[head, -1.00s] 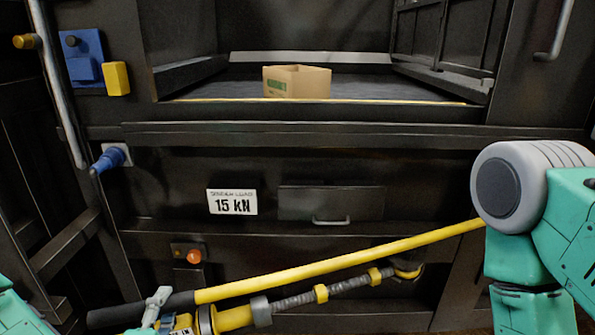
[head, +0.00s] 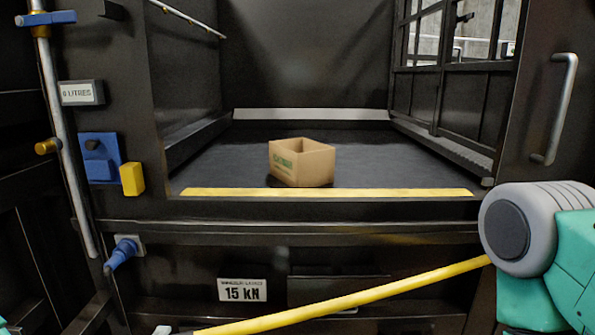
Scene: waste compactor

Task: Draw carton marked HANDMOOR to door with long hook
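An open brown carton (head: 312,166) with green print on its left face sits on the dark floor of the compactor chamber, a little behind the yellow sill strip (head: 325,192). The print is too small to read. A long yellow pole (head: 385,287) slants up from the bottom left to my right arm, in front of the machine and below the opening. Its hook end is not clearly visible. My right arm's grey and teal links show at the right, but its gripper is not in view. My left gripper is out of view at the lower left.
The chamber opening is clear around the carton. A grey handle (head: 563,108) is on the right frame. Blue and yellow fittings (head: 101,158), a vertical pipe (head: 66,150) and a blue knob (head: 123,250) project at the left. A 15 kN plate (head: 242,290) is below the sill.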

